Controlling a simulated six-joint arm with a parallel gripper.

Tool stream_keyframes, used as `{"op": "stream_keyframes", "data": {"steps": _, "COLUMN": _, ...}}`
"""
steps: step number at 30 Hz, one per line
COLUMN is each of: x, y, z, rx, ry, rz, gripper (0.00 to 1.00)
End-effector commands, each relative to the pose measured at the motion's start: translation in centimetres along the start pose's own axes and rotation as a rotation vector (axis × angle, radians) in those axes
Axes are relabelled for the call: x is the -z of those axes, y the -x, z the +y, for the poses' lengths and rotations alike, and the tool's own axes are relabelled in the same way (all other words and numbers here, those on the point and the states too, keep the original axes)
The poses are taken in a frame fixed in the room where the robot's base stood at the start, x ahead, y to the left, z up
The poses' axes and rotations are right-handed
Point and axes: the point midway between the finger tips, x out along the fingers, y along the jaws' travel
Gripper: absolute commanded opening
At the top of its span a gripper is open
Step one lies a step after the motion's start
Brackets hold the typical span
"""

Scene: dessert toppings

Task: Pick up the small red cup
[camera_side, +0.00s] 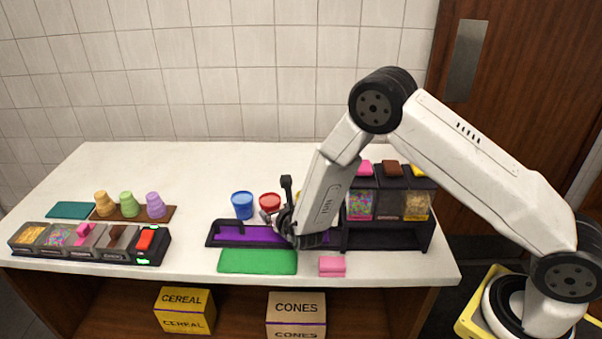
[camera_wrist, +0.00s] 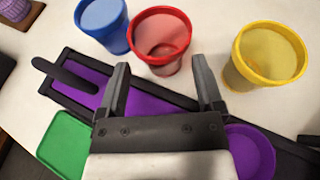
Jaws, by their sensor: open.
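The small red cup (camera_side: 270,202) stands upright on the white counter, behind the purple tray, in the side view. In the wrist view the red cup (camera_wrist: 161,42) is just beyond my fingertips, roughly in line with the gap between them. My gripper (camera_wrist: 163,78) is open and empty, with its two dark fingers apart and not touching the cup. In the side view my gripper (camera_side: 280,208) is low over the purple tray, in front of the red cup and partly hidden by my arm.
A blue cup (camera_wrist: 102,24) stands close left of the red one, and a yellow cup (camera_wrist: 265,55) stands to the right. A purple cup (camera_wrist: 250,150) is near my gripper. The black-framed purple tray (camera_side: 225,233) and green mat (camera_side: 257,262) lie in front. A topping dispenser (camera_side: 388,210) stands at right.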

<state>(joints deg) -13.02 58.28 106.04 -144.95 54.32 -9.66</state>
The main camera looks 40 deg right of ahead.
Motion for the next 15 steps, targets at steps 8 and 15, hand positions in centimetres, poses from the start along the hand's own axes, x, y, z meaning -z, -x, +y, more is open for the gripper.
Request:
{"op": "stream_keyframes", "data": {"steps": 8, "x": 0.1, "y": -0.3, "z": -0.1, "rx": 0.0, "ry": 0.0, "rz": 0.001, "gripper": 0.86}}
{"op": "stream_keyframes", "data": {"steps": 15, "x": 0.2, "y": -2.0, "z": -0.1, "rx": 0.0, "ry": -0.001, "rz": 0.0, "gripper": 0.86}}
